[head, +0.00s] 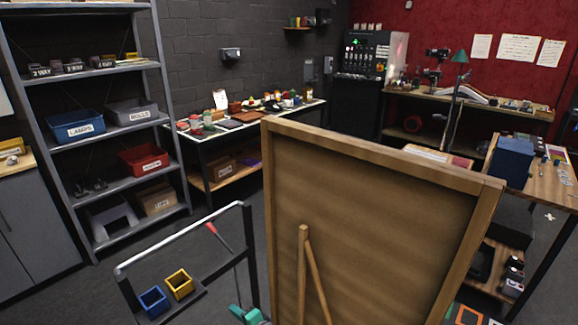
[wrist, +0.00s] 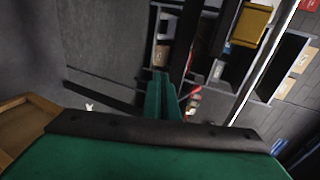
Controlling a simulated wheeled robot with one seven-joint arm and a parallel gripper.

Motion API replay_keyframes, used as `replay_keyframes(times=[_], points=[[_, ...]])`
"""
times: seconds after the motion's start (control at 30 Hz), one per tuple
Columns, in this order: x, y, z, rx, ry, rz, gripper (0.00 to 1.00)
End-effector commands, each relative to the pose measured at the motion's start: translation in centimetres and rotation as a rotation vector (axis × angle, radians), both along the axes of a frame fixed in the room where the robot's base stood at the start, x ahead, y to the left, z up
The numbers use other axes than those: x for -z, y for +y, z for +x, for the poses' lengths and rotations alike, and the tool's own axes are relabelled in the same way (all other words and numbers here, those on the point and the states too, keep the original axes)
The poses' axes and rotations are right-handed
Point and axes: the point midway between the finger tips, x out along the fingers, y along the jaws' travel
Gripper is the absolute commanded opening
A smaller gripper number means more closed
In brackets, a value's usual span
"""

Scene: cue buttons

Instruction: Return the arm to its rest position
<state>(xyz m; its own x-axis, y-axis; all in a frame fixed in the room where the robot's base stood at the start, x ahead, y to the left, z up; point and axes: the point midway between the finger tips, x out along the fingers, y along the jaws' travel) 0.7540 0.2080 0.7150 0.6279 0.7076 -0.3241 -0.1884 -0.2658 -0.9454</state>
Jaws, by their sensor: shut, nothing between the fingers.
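My gripper (wrist: 165,95) shows its green fingers in the middle of the wrist view, closed together with nothing between them. In the head view only a small teal part of my gripper (head: 247,314) shows at the bottom edge, just left of the wooden board. Its fingertips cannot be made out there. It is beside the dark frame with the white rail (head: 185,238), to the right of the yellow bin (head: 179,284) and the blue bin (head: 153,302). The yellow bin also shows at the top of the wrist view (wrist: 250,24).
A large wooden-framed board (head: 375,215) stands close in front and hides much of the floor. Grey shelving (head: 160,180) with labelled bins is at the left. A cluttered table (head: 250,125) and a workbench (head: 480,97) are behind. Some floor is open between shelving and rail.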

Motion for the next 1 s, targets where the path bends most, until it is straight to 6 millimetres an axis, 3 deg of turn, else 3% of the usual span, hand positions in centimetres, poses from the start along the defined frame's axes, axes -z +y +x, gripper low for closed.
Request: replay_keyframes(times=[0.2,0.5,0.77,1.0], points=[[6.2,-4.7,-6.3,0.091,-0.03,-0.163,0.0],[10.8,-11.1,-16.4,0.194,-0.107,-0.414,0.0],[10.9,-15.6,-25.5,0.253,-0.191,-0.622,0.0],[8.1,-18.6,-33.6,0.283,-0.282,-0.806,0.0]])
